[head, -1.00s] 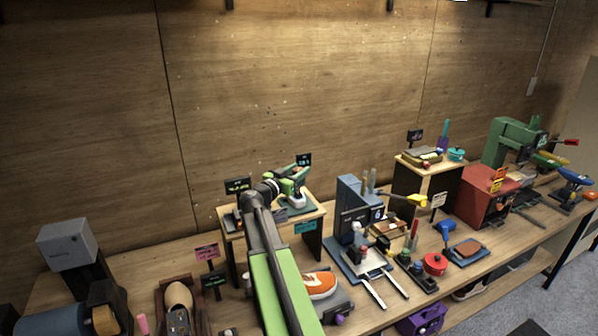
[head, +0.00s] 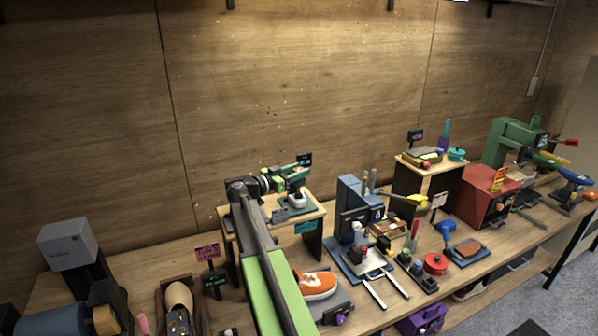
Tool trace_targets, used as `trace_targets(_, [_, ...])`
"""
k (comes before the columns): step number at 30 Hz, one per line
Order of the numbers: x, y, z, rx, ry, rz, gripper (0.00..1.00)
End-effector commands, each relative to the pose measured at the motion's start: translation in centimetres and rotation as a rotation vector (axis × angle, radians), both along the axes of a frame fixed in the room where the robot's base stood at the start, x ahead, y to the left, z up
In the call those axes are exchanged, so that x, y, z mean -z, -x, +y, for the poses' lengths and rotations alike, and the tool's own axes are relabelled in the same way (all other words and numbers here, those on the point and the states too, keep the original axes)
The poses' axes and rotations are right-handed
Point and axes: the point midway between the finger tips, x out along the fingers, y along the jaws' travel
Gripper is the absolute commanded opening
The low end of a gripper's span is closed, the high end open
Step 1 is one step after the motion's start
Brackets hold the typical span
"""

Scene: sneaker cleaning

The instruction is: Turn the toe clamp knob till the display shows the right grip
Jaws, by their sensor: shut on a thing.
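My gripper (head: 300,171) is at the end of my green arm, over the small raised shelf (head: 312,213) at the middle of the bench. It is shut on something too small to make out. A white piece (head: 297,201) stands on a dark teal pad just below it. A small dark display (head: 304,159) with cyan marks stands right behind the gripper; its reading is too small to tell. An orange sneaker (head: 318,285) lies on a dark base in front of the shelf, with a purple knob (head: 340,319) at its front. I cannot tell which part is the toe clamp knob.
A blue press (head: 349,205) stands right of the shelf. Further right are a second shelf (head: 428,190), a red box (head: 486,197) and a green machine (head: 507,137). A grey block machine (head: 66,244) and a tan shoe form (head: 179,298) are at the left. The bench is crowded.

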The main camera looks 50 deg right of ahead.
Motion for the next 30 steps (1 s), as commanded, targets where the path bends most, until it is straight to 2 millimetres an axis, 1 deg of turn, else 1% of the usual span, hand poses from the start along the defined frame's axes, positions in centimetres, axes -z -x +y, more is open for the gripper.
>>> trace_targets(2, [0.1,0.2,-0.1,0.005,-0.002,-0.001,0.00])
trace_targets(3, [0.1,0.2,-0.1,0.004,-0.002,-0.001,0.43])
trace_targets(7, [0.0,0.2,-0.1,0.003,-0.001,0.000,0.59])
trace_targets(15, [0.0,0.1,0.0,0.001,-0.001,0.000,0.59])
trace_targets(17, [0.0,0.0,0.2,0.001,0.000,0.000,0.59])
trace_targets(19, [0.0,0.0,1.0,-0.001,0.000,0.000,0.59])
trace_targets(20, [0.0,-0.1,1.4,-0.001,0.000,0.000,0.59])
trace_targets(23, [0.0,-0.3,3.8,-0.003,0.000,0.000,0.59])
trace_targets(30, [0.0,-1.2,10.7,-0.003,0.000,0.000,0.59])
